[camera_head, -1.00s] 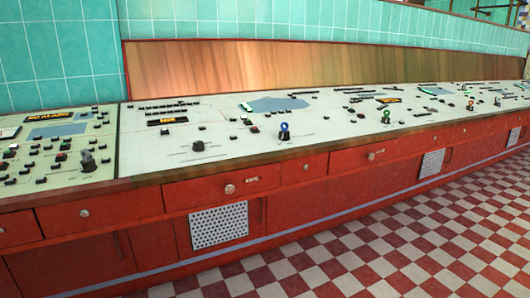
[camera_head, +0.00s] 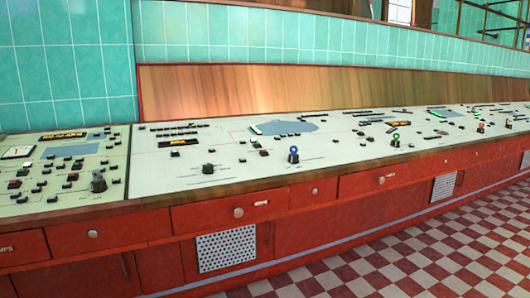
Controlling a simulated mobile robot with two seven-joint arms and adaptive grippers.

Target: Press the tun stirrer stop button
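A long control console (camera_head: 240,172) with a pale, sloping top runs along the wall. Several small dark and red buttons sit on its left panel (camera_head: 110,152), and more dark ones sit on the long panel to the right. A blue-topped lever (camera_head: 293,155), a green-topped lever (camera_head: 395,140) and an orange-topped one (camera_head: 481,126) stand along the panel. The labels are too small to read, so I cannot tell which button is the tun stirrer stop. Neither of my grippers is in view.
Red cabinets with drawers (camera_head: 240,212) and perforated vents (camera_head: 226,248) form the console's front. Red and white checkered floor (camera_head: 430,250) lies free at the lower right. A wooden board (camera_head: 260,93) and a green tiled wall (camera_head: 66,70) stand behind.

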